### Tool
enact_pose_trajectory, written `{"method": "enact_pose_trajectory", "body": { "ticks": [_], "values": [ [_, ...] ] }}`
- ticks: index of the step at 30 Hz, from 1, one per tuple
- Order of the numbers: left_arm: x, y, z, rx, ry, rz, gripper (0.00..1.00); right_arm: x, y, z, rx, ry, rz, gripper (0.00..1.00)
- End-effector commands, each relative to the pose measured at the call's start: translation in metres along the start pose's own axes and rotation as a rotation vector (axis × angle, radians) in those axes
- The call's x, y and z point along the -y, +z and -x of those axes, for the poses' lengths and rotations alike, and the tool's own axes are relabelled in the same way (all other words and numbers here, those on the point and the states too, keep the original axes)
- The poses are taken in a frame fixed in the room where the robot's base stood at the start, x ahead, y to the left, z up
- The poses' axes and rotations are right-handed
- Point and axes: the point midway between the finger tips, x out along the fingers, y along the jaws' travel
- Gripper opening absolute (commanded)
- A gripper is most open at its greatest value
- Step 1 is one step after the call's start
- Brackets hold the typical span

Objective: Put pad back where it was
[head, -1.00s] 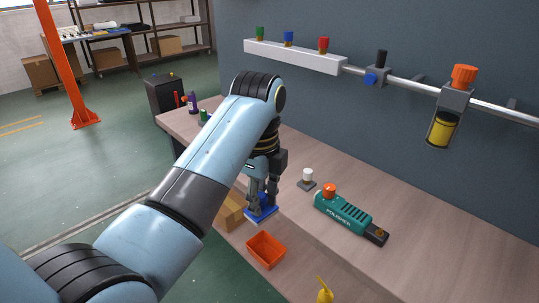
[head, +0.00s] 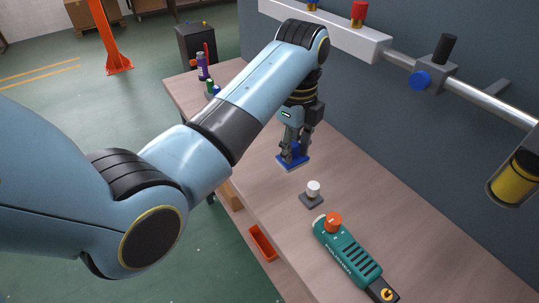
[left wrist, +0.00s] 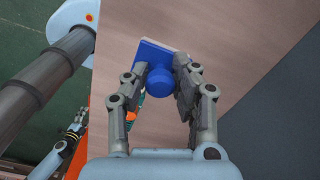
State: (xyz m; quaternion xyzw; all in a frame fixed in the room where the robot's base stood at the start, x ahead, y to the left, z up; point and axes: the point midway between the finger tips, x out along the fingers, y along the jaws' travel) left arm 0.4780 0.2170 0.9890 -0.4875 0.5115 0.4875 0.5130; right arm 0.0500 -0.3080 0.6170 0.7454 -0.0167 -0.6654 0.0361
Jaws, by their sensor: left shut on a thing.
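The pad (head: 296,163) is a flat blue plate with a round blue knob (left wrist: 160,80) on top. My left gripper (head: 292,142) is shut on the knob, with one finger on each side in the left wrist view. The pad is level, at or just above the wooden bench, behind the white-knobbed piece; I cannot tell whether it touches. The gripper partly hides it. My right gripper (left wrist: 77,128) shows small at the left of the left wrist view; its opening is unclear.
On the bench (head: 240,125) are a white knob on a grey base (head: 313,192) and a green polisher (head: 347,252) with an orange knob. An orange bin (head: 262,243) sits by the front edge. Bottles (head: 202,68) stand at the far end. A wall rail (head: 480,95) runs along the right.

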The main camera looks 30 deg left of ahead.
Motion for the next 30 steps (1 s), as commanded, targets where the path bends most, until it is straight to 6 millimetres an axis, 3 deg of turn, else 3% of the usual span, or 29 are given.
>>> {"method": "enact_pose_trajectory", "body": {
  "ticks": [3,6,12,18,23,30],
  "values": [
    [0.004,0.034,-0.017,0.007,0.003,0.003,0.0,0.001,0.023,0.006,0.034,-0.001,0.001,0.76],
    [0.008,0.056,-0.031,0.004,0.002,0.002,0.0,0.002,0.03,0.008,0.045,-0.003,0.001,0.76],
    [0.013,0.083,-0.049,0.0,0.0,0.001,0.0,0.004,0.015,0.007,0.023,-0.005,-0.001,0.76],
    [0.012,0.087,-0.069,-0.001,0.004,0.0,0.0,0.003,-0.002,0.007,-0.004,-0.004,-0.002,0.76],
    [0.013,0.087,-0.09,-0.001,0.001,0.001,0.0,0.003,0.002,0.006,0.003,-0.003,-0.001,0.76],
    [0.013,0.087,-0.092,0.0,-0.001,0.0,0.0,0.0,0.013,0.006,0.019,-0.001,0.001,0.76]
  ]
}}
